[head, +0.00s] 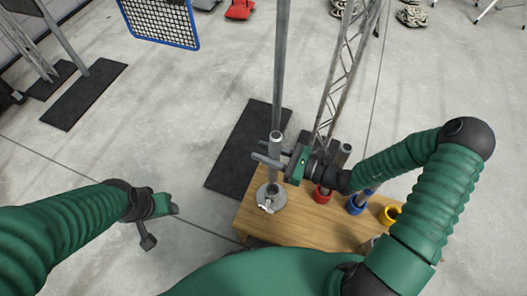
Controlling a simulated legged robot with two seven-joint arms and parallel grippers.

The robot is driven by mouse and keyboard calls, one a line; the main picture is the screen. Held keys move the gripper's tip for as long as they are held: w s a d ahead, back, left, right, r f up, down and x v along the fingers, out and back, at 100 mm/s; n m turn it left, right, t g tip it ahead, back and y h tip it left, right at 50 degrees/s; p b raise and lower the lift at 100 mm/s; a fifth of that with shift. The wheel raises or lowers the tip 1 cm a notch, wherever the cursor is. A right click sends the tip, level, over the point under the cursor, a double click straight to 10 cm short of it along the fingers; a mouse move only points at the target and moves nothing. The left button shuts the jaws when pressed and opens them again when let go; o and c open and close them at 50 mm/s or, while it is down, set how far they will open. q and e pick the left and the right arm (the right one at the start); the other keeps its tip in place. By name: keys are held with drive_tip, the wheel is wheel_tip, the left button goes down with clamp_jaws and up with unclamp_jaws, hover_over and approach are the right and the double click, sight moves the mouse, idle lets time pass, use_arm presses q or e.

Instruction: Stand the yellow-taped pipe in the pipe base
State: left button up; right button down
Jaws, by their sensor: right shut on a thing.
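My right gripper (272,160) is shut on a grey metal pipe (275,150), held upright at the left end of the wooden table. No yellow tape shows on it from here. The round metal pipe base (271,198) sits on the table directly under the pipe. The pipe's lower end meets the base in the picture; I cannot tell whether it is seated in it. My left gripper (162,224) is empty, fingers apart, over the floor left of the table.
The wooden table (310,222) also bears a red ring holder (322,194), a blue one (357,205) and a yellow one (389,214). Grey pipes stand near the red and blue ones. A tall pole (281,60) and a truss (345,75) rise behind.

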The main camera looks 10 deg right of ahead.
drive_tip(key=shift+g, duration=0.3)
drive_tip(key=f+b, duration=0.5)
drive_tip(key=shift+s, duration=0.3)
drive_tip(key=shift+a, duration=0.1)
